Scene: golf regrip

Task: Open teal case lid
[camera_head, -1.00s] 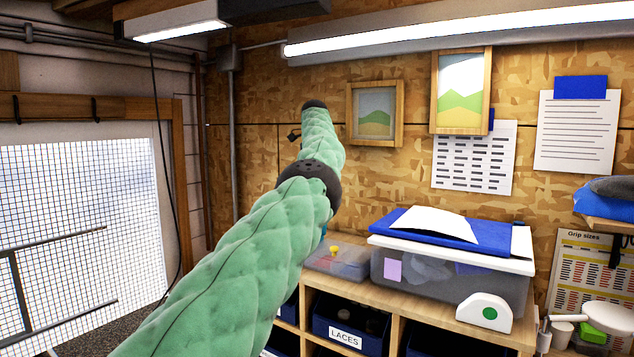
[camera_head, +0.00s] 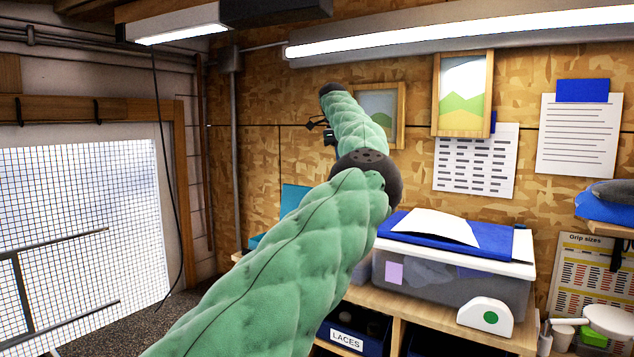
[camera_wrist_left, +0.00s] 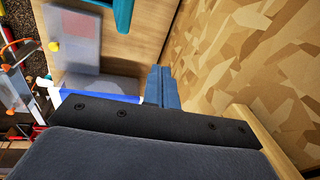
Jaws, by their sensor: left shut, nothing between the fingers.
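The teal case (camera_head: 294,198) shows as a teal panel standing upright near the wall, left of my green-sleeved left arm. A lower teal part (camera_head: 263,237) shows beside it; my arm hides the rest. In the left wrist view a teal edge (camera_wrist_left: 122,14) sits at the top. My left gripper (camera_wrist_left: 162,86) is shut and empty, with its blue-grey fingers together, apart from the teal edge in that picture. In the head view the arm hides most of the gripper. My right gripper is not in view.
A clear bin with a white lid (camera_head: 455,275) stands on the wooden shelf top, with a blue folder (camera_head: 490,240) and paper on it. A clear organiser with a yellow knob (camera_wrist_left: 80,45) lies near the case. The patterned wall (camera_wrist_left: 250,60) is close to my gripper.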

